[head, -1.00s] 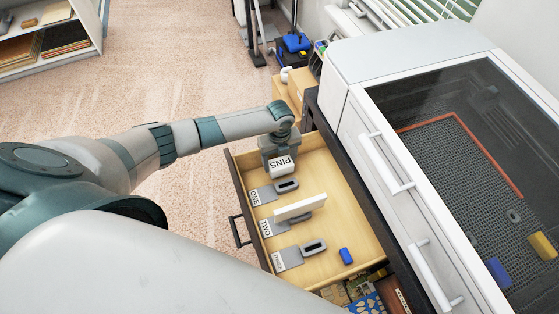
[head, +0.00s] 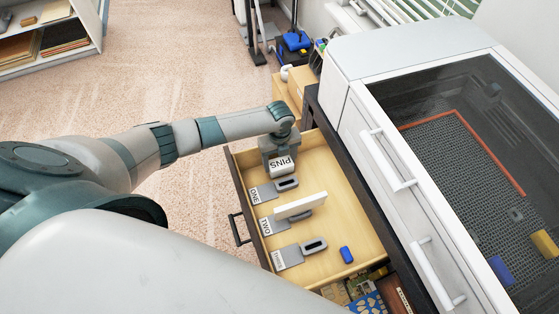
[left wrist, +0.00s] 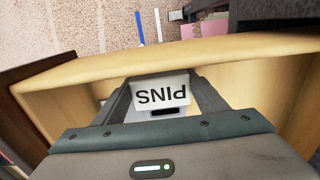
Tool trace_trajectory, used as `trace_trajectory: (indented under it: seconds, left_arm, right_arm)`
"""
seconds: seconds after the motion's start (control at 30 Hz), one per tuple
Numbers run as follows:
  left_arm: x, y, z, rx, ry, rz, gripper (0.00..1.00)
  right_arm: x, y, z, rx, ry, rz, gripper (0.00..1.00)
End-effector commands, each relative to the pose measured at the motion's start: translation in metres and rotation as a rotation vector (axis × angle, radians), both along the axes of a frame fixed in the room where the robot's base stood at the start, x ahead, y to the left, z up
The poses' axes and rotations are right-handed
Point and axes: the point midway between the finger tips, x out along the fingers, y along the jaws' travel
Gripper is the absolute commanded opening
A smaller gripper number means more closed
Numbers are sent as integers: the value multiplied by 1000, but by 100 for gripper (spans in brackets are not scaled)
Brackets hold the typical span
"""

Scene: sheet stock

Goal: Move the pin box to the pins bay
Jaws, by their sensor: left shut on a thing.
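The pin box (head: 282,165) is a small white box marked PINS. My left gripper (head: 280,150) is shut on it, over the far left corner of the open wooden drawer (head: 350,215). In the left wrist view the pin box (left wrist: 160,90) sits between the two fingers, its lettering upside down, with the drawer wall behind it. I cannot tell whether the box touches the drawer floor, nor which spot is the pins bay. My right gripper is not in view.
In the drawer lie grey slotted pieces by labels ONE (head: 262,192), TWO (head: 265,226) and a third (head: 278,260), a raised white bar (head: 300,206) and a blue block (head: 346,255). A white glass-topped machine (head: 400,85) stands to the right.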

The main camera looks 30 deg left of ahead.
Motion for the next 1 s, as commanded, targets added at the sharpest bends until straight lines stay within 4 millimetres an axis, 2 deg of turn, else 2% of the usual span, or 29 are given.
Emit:
trace_trajectory:
  seconds: [0.27, 1.0]
  left_arm:
    - [0, 0, -9, -1, -1, 0, 21]
    - [0, 0, -12, 0, 0, 0, 21]
  right_arm:
    - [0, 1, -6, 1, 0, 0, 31]
    - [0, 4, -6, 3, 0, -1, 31]
